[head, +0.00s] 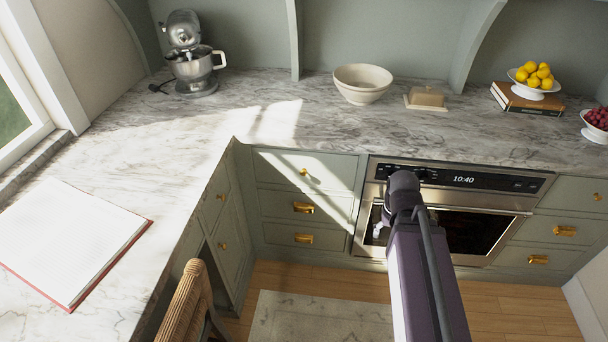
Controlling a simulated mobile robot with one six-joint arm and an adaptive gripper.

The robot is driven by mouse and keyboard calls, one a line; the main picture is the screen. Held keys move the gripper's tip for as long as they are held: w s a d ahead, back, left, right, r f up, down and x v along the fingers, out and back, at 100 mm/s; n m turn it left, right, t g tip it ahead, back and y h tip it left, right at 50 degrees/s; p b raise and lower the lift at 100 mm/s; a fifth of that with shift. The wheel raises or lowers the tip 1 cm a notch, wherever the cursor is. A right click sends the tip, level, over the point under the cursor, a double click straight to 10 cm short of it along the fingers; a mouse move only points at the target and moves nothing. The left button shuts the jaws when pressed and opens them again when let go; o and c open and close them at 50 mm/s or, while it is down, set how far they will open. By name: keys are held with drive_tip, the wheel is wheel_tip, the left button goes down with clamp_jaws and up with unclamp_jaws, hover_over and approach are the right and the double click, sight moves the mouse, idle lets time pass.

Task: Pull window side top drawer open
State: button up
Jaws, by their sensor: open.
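The top drawer (330,171) left of the oven, on the window side, has a green front and a small brass knob; it is shut. Two shut drawers with brass cup pulls lie below it. Another shut green front with a brass knob (221,197) is on the left cabinet run, under the window-side counter. My gripper (379,229) shows only partly, beside my arm and in front of the oven's left edge. It is open, right of and lower than the top drawer, apart from its knob. Much of it is hidden by my arm.
The oven (463,182) stands right of the drawers, with more drawers (563,230) beyond it. A wicker chair (187,305) is at the front left by the counter (150,165). A rug (310,318) lies on the floor. A mixer, bowl and open book sit on the counter.

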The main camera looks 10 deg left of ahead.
drive_tip(key=w+f+t+h+b, duration=0.3)
drive_tip(key=w+f+h+b, duration=0.1)
drive_tip(key=w+f+b, duration=0.5)
drive_tip(key=n+t+y+b, duration=0.55)
drive_tip(key=t+b, duration=0.95)
drive_tip(key=b, duration=1.3)
approach(303, 174)
drive_tip(key=s+a+n+h, duration=0.1)
drive_tip(key=s+n+h, duration=0.1)
drive_tip(key=s, duration=0.1)
drive_tip(key=shift+s+a+p, duration=0.1)
drive_tip(key=shift+a+p, duration=0.05)
drive_tip(key=shift+p, duration=0.15)
drive_tip(key=w, duration=1.3)
drive_tip(key=shift+w+d, duration=0.25)
drive_tip(key=shift+w, duration=0.15)
clamp_jaws()
